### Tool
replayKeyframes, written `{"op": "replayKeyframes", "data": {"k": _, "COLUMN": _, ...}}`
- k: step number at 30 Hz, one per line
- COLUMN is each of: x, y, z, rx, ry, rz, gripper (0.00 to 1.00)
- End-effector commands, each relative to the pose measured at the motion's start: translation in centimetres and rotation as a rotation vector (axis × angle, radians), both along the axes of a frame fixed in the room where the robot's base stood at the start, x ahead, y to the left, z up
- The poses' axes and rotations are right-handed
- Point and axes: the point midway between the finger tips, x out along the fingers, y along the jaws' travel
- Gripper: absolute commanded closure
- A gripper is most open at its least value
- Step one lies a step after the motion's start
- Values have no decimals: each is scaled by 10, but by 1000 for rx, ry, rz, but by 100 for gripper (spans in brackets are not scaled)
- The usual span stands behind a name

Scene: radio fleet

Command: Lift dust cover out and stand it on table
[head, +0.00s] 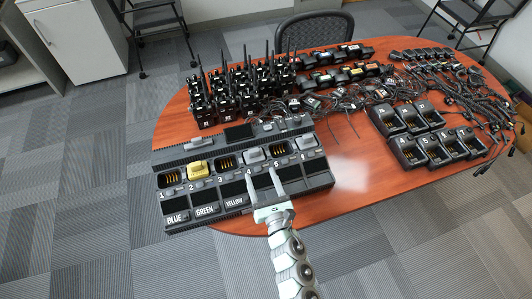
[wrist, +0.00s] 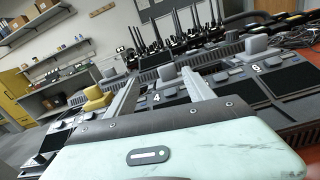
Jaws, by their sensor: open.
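The multi-bay charger (head: 238,202) lies along the left part of the table, its bays numbered 1 to 6. A yellow cover (head: 198,170) sits in bay 2. A grey cover (head: 254,155) sits in bay 4 and another grey cover (head: 306,142) in bay 6. My gripper (head: 262,170) is open and empty over the charger's front, its fingertips near the numbers 4 and 5. In the wrist view the bay 4 cover (wrist: 165,71) shows beyond and between the fingertips, apart from them. The yellow cover (wrist: 95,98) shows left of the fingers.
Upright radios (head: 240,88) with tall antennas stand behind the charger. Single chargers (head: 424,132) and tangled cables (head: 455,95) fill the right side. Bare wooden table (head: 350,175) lies right of the charger. A chair (head: 318,28) stands behind the table.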

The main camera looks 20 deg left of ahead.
Motion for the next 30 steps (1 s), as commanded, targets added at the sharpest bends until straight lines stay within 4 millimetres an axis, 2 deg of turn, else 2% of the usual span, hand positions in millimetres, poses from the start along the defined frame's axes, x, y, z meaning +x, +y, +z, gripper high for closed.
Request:
{"op": "replayKeyframes", "data": {"k": 1, "x": 2, "y": 0, "z": -12, "rx": -49, "ry": -19, "rz": -6, "gripper": 38}}
{"op": "replayKeyframes", "data": {"k": 3, "x": 6, "y": -1, "z": -16, "rx": -95, "ry": -38, "rz": -12, "gripper": 38}}
{"op": "replayKeyframes", "data": {"k": 12, "x": 41, "y": 23, "z": -13, "rx": -111, "ry": -45, "rz": -15, "gripper": 38}}
{"op": "replayKeyframes", "data": {"k": 20, "x": 56, "y": 35, "z": -12, "rx": -107, "ry": -45, "rz": -15, "gripper": 38}}
{"op": "replayKeyframes", "data": {"k": 30, "x": 89, "y": 59, "z": -13, "rx": -108, "ry": -42, "rz": -17, "gripper": 38}}
